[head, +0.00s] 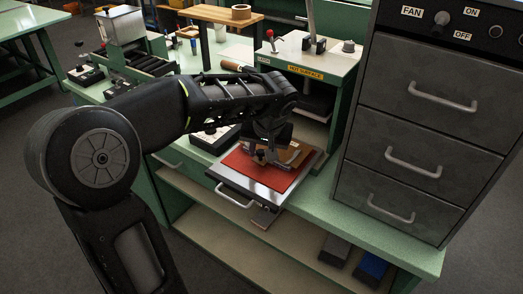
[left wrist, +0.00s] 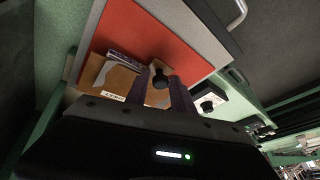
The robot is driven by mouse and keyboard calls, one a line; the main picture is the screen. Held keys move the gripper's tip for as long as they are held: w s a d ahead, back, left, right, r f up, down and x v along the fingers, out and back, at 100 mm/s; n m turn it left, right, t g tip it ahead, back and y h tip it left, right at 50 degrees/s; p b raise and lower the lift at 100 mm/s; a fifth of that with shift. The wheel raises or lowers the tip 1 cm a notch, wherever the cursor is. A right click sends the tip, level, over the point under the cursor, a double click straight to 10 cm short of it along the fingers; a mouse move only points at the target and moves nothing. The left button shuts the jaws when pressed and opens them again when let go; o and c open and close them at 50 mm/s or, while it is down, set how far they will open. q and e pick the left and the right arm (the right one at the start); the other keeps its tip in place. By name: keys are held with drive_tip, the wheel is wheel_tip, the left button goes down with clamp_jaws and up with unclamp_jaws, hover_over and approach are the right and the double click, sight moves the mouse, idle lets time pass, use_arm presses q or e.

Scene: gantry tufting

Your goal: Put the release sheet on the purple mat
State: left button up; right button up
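The brown release sheet (left wrist: 117,83) has a white label and a black knob. It lies over or just above the red surface of a pulled-out tray, and also shows in the head view (head: 294,152). A strip of the purple mat (left wrist: 125,58) shows along the sheet's far edge; the rest is hidden. My left gripper (left wrist: 162,76) points down at the sheet, its fingers closed on either side of the black knob. In the head view my left gripper (head: 262,155) is over the tray. I cannot tell whether the sheet touches the mat. My right gripper is not in view.
The red surface (head: 268,175) sits on a silver tray (head: 233,178) with a front handle. A grey drawer cabinet (head: 430,110) stands close on the right. A press-like green unit (head: 310,62) stands behind. A black box with a white top (left wrist: 208,98) sits beside the tray.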

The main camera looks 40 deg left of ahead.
use_arm(q)
drive_tip(key=shift+o, duration=1.1)
drive_tip(key=shift+r+p, duration=0.25)
drive_tip(key=shift+p, duration=0.05)
drive_tip(key=v, duration=1.1)
drive_tip(key=shift+s+d+r, duration=0.2)
drive_tip(key=shift+r, duration=0.1)
